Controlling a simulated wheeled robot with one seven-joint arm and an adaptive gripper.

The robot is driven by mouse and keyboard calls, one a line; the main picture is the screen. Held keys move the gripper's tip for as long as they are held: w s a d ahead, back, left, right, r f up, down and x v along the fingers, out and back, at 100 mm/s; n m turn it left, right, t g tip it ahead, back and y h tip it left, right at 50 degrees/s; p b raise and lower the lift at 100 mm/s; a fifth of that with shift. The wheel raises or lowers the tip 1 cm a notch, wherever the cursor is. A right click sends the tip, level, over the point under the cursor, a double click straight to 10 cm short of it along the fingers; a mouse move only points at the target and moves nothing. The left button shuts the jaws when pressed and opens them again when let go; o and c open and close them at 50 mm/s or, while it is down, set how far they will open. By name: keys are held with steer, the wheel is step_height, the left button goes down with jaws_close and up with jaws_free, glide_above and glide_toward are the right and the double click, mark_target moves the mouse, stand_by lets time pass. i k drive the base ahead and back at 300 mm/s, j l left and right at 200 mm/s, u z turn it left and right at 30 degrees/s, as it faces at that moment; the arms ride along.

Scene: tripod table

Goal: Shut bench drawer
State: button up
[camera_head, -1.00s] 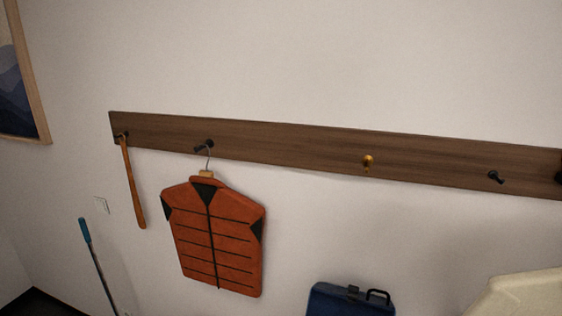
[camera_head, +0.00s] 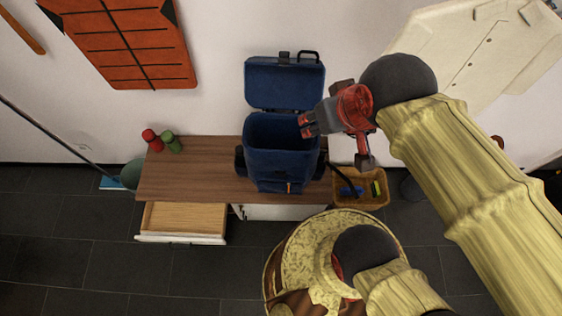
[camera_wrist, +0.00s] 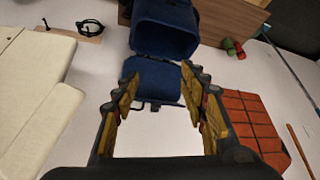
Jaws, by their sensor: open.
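The bench (camera_head: 190,165) is a brown wooden top against the wall in the head view. Its drawer (camera_head: 183,220), with a white front and a pale wooden inside, is pulled out below the bench's left part and looks empty. My gripper (camera_head: 306,124) is raised over the right part of the bench, by the opening of a blue backpack (camera_head: 283,145), well away to the right of the drawer. In the wrist view my gripper (camera_wrist: 160,100) is open with nothing between its fingers. The drawer does not show in the wrist view.
The open backpack stands on the bench, its flap up. Dark floor is clear before the drawer.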

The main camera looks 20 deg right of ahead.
mark_target(171, 222)
steer(key=u, duration=0.5)
steer(key=j+u, duration=0.1)
steer(key=u, duration=0.35)
steer(key=i+u, duration=0.1)
steer(key=u, duration=0.85)
steer(key=i, duration=0.1)
